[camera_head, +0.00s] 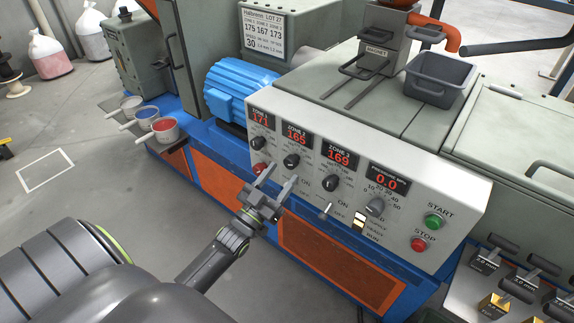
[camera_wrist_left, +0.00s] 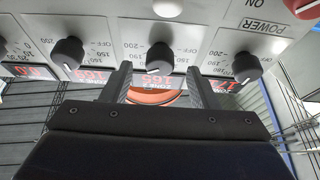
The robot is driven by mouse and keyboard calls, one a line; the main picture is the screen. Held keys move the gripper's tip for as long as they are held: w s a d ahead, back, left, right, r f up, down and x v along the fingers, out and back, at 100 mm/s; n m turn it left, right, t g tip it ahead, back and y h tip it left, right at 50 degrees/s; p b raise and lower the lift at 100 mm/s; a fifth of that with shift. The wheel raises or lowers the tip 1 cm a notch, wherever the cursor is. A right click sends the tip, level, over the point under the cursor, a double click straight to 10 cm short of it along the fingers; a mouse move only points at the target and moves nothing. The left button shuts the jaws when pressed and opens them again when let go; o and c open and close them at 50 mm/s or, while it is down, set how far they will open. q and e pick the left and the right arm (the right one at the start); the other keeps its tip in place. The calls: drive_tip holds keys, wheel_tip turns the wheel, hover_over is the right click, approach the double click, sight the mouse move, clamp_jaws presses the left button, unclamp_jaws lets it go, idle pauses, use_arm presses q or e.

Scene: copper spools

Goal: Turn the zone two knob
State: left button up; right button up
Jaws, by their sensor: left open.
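The zone two knob (camera_head: 291,160) is black and round with a white pointer, on the sloped white control panel below the red 165 display (camera_head: 297,134). In the left wrist view the same knob (camera_wrist_left: 159,57) appears upside down, just beyond and between my fingertips. My left gripper (camera_head: 281,174) is open and empty, its two fingers pointing up at the panel from just below the knob. In the wrist view the gripper (camera_wrist_left: 158,76) straddles the knob's line, and I cannot tell whether it touches. My right gripper is not in view.
The zone one knob (camera_head: 257,142) and zone three knob (camera_head: 330,183) sit close on either side. A toggle switch (camera_head: 326,211), green START (camera_head: 433,221) and red STOP (camera_head: 418,244) are to the right. A placard (camera_head: 264,33) reads 175 167 173.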

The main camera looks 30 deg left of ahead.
sight(288, 167)
use_arm(q)
drive_tip(key=shift+x, duration=1.7)
drive_tip(key=c, duration=1)
drive_tip(key=shift+o, duration=0.2)
drive_tip(key=shift+f, duration=0.1)
